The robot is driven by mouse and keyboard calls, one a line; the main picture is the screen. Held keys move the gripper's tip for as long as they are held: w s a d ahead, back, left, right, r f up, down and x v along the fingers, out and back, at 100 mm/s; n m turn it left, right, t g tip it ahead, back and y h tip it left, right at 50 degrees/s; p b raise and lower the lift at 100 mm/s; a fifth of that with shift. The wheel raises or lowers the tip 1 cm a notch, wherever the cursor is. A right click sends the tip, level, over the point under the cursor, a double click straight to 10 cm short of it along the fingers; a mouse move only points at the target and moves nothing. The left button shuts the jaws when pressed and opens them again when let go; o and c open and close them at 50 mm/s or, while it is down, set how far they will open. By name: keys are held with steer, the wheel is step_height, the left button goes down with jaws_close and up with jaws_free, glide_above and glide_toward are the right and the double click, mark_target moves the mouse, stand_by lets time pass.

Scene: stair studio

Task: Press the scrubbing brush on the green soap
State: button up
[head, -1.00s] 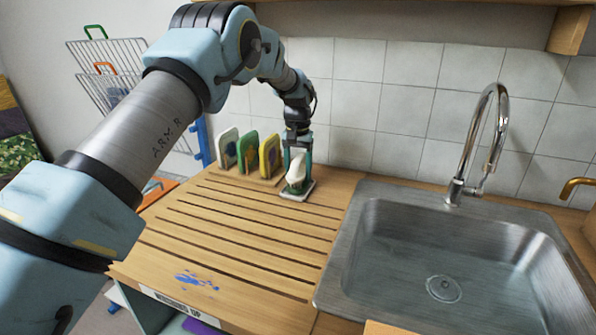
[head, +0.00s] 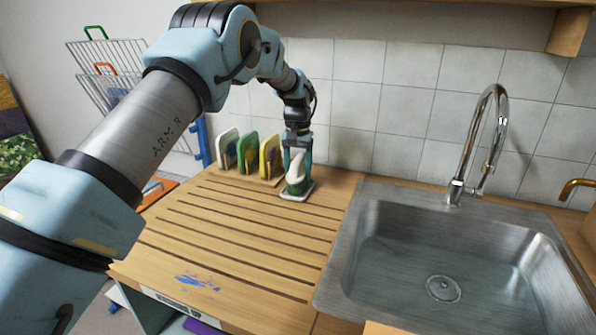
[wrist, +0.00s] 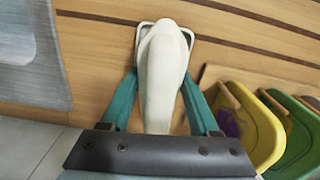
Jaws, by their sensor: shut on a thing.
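The white scrubbing brush (head: 297,163) stands between the fingers of my gripper (head: 298,158), over a small pale dish at the back of the wooden drainer. In the wrist view my gripper (wrist: 158,85) has its teal fingers on both sides of the brush (wrist: 160,70) and is shut on it. The green soap (head: 296,188) shows low at the dish, just under the brush. Whether brush and soap touch is too small to tell. The pale dish (head: 303,197) also shows its rim in the wrist view (wrist: 188,36); the soap is hidden there.
White, green and yellow upright pieces (head: 269,157) stand in a row just left of the dish. The steel sink (head: 400,230) with a tall tap (head: 497,130) lies to the right. A tiled wall (head: 400,105) is close behind. The slatted drainer (head: 235,235) in front is clear.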

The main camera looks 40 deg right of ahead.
mark_target(298, 159)
steer(key=shift+r+p, duration=2.05)
steer(key=shift+r, duration=1.3)
